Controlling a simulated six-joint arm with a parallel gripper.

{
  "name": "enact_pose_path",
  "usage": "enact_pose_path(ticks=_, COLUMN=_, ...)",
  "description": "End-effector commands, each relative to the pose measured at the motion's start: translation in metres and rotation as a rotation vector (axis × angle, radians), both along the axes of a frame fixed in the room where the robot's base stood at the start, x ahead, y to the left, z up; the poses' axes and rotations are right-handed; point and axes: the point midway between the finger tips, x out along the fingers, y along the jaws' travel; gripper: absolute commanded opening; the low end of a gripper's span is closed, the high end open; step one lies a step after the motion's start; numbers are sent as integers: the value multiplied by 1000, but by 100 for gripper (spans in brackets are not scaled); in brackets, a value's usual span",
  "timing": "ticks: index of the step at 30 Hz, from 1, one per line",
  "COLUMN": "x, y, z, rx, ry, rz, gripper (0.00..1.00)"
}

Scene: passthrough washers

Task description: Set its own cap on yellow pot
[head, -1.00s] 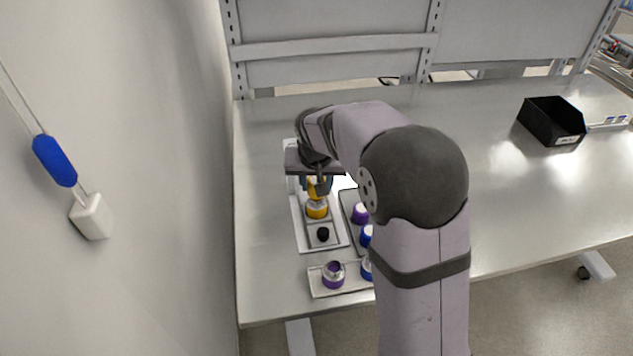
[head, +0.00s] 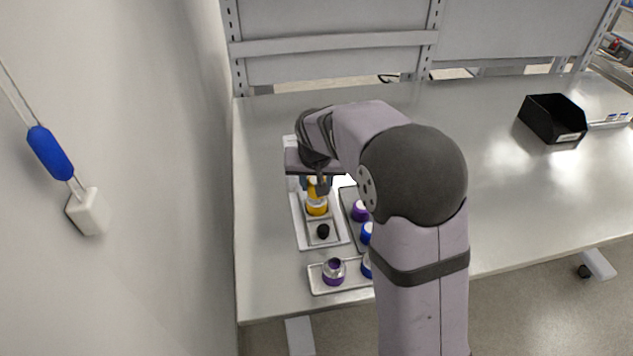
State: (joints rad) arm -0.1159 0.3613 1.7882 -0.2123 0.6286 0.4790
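The yellow pot (head: 317,209) stands upright in a pale tray on the left part of the table, with a whitish band at its top. A yellow cap (head: 312,191) is directly above it, between the fingers of my gripper (head: 319,186). My gripper points down and is shut on the cap. The wrist and fingers hide part of the cap. I cannot tell whether the cap touches the pot.
An open purple pot (head: 333,271) stands on a front tray. A black bin (head: 552,120) is far right.

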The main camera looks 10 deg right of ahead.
Motion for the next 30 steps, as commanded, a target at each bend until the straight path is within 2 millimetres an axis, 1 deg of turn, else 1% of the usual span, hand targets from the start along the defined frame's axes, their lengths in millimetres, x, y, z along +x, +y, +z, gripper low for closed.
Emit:
enact_pose_path(ticks=3, x=0, y=0, z=-3, rx=0, ry=0, rz=0, gripper=16)
enact_pose_path(ticks=17, x=0, y=0, z=-3, rx=0, ry=0, rz=0, gripper=16)
enact_pose_path(ticks=30, x=0, y=0, z=-11, rx=0, ry=0, rz=0, gripper=16)
